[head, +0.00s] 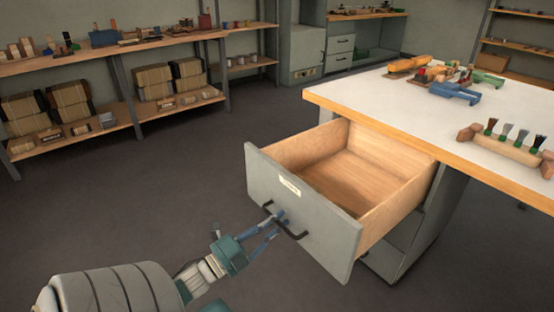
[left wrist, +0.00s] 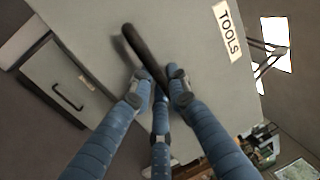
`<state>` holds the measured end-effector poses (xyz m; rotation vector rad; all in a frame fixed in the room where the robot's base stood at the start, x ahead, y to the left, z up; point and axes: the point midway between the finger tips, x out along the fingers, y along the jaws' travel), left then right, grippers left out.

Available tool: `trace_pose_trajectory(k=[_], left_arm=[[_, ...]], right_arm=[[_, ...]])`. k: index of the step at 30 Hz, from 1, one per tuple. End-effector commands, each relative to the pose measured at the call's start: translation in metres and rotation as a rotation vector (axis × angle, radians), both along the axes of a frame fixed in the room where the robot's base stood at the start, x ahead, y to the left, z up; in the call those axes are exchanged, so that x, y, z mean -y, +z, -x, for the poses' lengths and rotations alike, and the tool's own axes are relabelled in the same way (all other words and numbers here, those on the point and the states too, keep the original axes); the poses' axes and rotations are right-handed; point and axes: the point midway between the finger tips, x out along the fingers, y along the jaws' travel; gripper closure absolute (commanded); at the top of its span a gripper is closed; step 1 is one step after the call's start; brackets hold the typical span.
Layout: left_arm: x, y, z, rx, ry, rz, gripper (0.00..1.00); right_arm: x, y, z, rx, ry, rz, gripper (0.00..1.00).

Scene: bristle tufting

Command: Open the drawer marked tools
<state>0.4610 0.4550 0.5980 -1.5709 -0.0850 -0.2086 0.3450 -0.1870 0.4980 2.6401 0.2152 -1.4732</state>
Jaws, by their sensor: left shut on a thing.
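The drawer (head: 262,182) under the white-topped workbench stands pulled out, and its wooden inside looks empty. Its grey front carries a label, and the left wrist view shows TOOLS on that label (left wrist: 228,31). A dark bar handle (head: 294,235) crosses the drawer front; it also shows in the left wrist view (left wrist: 138,48). My left gripper (head: 277,221) is shut on this handle, with its blue fingers around the bar. The fingers hide part of the handle. My right gripper is in neither view.
The workbench top (head: 380,105) bears a brush rack (head: 505,148) and several tools. A closed drawer with its own handle (left wrist: 68,97) shows in the left wrist view. Shelves (head: 120,55) with boxes stand at the back left. The floor (head: 130,195) left of the drawer is clear.

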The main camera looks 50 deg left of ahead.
Motion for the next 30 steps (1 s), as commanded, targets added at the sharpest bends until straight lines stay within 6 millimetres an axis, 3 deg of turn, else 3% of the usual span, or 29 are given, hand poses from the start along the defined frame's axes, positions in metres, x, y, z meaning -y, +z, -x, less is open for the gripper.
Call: trace_pose_trajectory(k=[1,2,3,4,16,30], left_arm=[[-0.001,0.002,0.000,0.004,0.001,0.000,1.00],[-0.001,0.002,0.000,0.004,0.001,0.000,0.78],[-0.001,0.002,0.000,0.004,0.001,0.000,0.71],[-0.001,0.002,0.000,0.003,0.001,-0.001,0.69],[-0.001,-0.002,0.009,-0.002,0.002,0.001,0.69],[-0.009,-0.019,0.098,-0.001,0.003,0.000,0.69]], right_arm=[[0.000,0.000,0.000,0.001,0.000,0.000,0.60],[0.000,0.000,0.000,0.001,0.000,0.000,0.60],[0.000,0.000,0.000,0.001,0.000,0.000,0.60],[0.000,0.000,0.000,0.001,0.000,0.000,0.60],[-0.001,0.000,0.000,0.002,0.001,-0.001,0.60],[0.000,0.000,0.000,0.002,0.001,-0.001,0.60]])
